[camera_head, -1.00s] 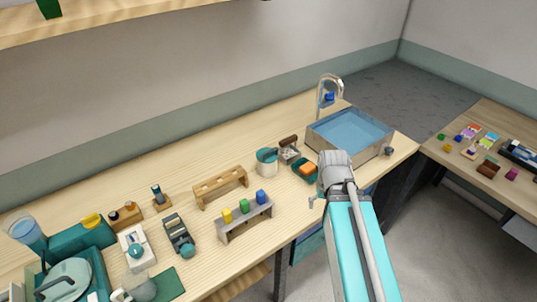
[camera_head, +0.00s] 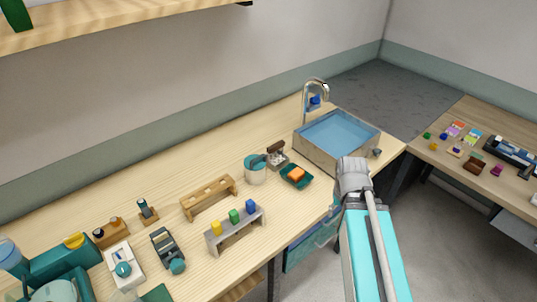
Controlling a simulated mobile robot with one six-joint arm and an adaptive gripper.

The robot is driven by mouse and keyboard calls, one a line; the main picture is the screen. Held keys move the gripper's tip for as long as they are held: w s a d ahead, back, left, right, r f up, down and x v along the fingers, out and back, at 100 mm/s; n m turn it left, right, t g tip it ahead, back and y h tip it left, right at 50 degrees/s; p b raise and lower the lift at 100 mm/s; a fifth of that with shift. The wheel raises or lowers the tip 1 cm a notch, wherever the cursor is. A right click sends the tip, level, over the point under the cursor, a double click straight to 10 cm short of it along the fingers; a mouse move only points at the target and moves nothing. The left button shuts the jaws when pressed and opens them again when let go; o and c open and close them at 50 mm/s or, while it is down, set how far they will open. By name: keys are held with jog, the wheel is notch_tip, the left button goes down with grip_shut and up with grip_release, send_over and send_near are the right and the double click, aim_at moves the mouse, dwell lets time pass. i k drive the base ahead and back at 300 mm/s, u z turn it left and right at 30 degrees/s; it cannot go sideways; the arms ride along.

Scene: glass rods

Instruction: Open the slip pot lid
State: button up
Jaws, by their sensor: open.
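A small cream pot (camera_head: 255,175) with a teal top stands on the wooden worktop, left of the sink; it looks like the slip pot. Its top is too small to tell whether the lid is seated or how it is fixed. My arm reaches in from the lower right. My gripper (camera_head: 334,209) shows only in small part beside the arm, near the worktop's front edge. It is open, to the right of the pot and well apart from it. Most of the gripper is hidden by the arm.
A teal dish with an orange sponge (camera_head: 297,174) and a small brown-topped item (camera_head: 277,154) stand close to the pot. The sink (camera_head: 338,139) is behind right. A wooden rack (camera_head: 209,197) and a grey stand with coloured blocks (camera_head: 235,231) are to the left.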

aim_at(253, 162)
jog(key=z, duration=0.65)
jog(key=k, duration=1.15)
jog(key=u, duration=0.95)
jog(key=i, duration=0.8)
jog(key=u, duration=0.05)
